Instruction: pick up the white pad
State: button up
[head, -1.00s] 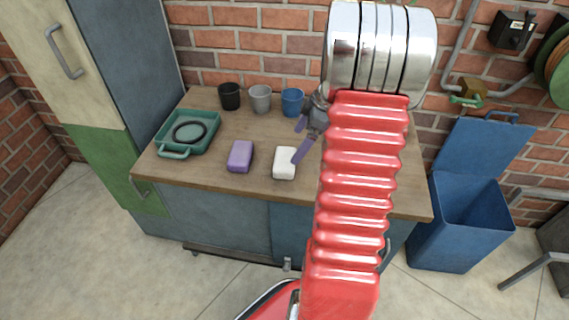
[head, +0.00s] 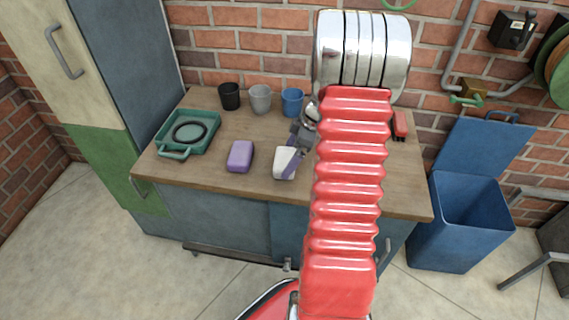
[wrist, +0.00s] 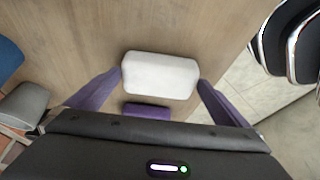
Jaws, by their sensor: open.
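The white pad (head: 283,163) lies on the wooden counter, right of the purple pad (head: 240,156). My gripper (head: 285,158) is at the white pad in the head view, with a purple finger crossing in front of part of it. In the wrist view my gripper (wrist: 160,88) is open, with one purple finger on each side of the white pad (wrist: 160,75). Small gaps seem to show between the fingers and the pad; I cannot tell their height above the counter. The purple pad also shows in the wrist view (wrist: 146,110).
A black cup (head: 229,96), a grey cup (head: 260,99) and a blue cup (head: 292,102) stand along the back. A green tray (head: 163,134) holding a dark ring is at the left. A red object (head: 400,126) lies at the right. The counter front is clear.

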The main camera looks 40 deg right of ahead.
jog(key=shift+x, duration=1.25)
jog(key=shift+c, duration=0.6)
jog(key=c, duration=0.6)
